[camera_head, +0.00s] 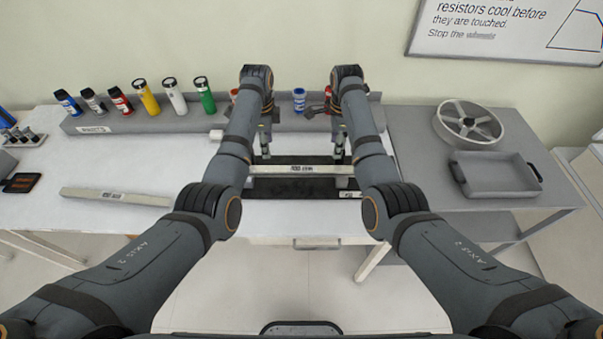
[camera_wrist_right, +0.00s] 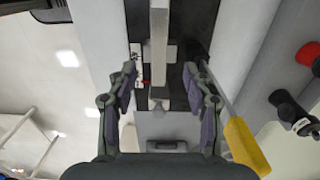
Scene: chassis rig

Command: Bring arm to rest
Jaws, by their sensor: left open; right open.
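Both my arms reach forward over the white table. My left gripper (camera_head: 265,150) is over the left part of a pale bar marked 100 (camera_head: 275,169), with its fingers pointing down. My right gripper (camera_head: 339,150) is over the bar's right end. In the right wrist view my right gripper (camera_wrist_right: 160,88) is open, its two fingers apart. The bar (camera_wrist_right: 159,40) shows end-on between and beyond them, with a clear gap on each side. The left fingertips are small and partly hidden by the arm.
The bar lies across a dark rig base (camera_head: 290,187). Another pale bar (camera_head: 118,196) lies on the table at left. Several coloured bottles (camera_head: 147,97) stand on a grey shelf behind. A grey tray (camera_head: 497,174) and a round spoked wheel (camera_head: 468,123) sit on the right side table.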

